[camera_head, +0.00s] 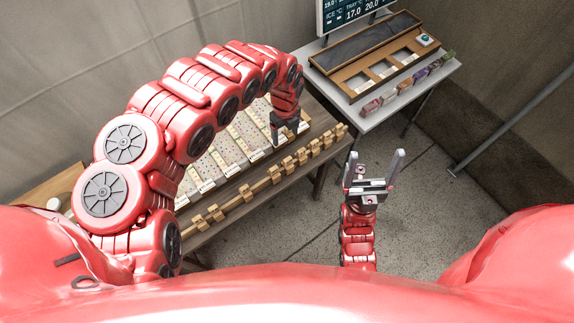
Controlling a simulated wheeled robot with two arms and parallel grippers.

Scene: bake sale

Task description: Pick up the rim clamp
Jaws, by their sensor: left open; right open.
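Several small wooden clamp-like blocks sit along the front edge of the wooden table, one of them here (289,163). I cannot tell which one is the rim clamp. My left gripper (285,136) points down over the right end of the table, just behind the row of blocks. It is open, and nothing shows between its fingers. My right gripper (375,162) is open and empty, with its two fingers spread, over the floor to the right of the table. My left arm hides the left part of the table.
A tray with pale speckled compartments (230,148) lies on the table behind the blocks. The floor between is clear.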

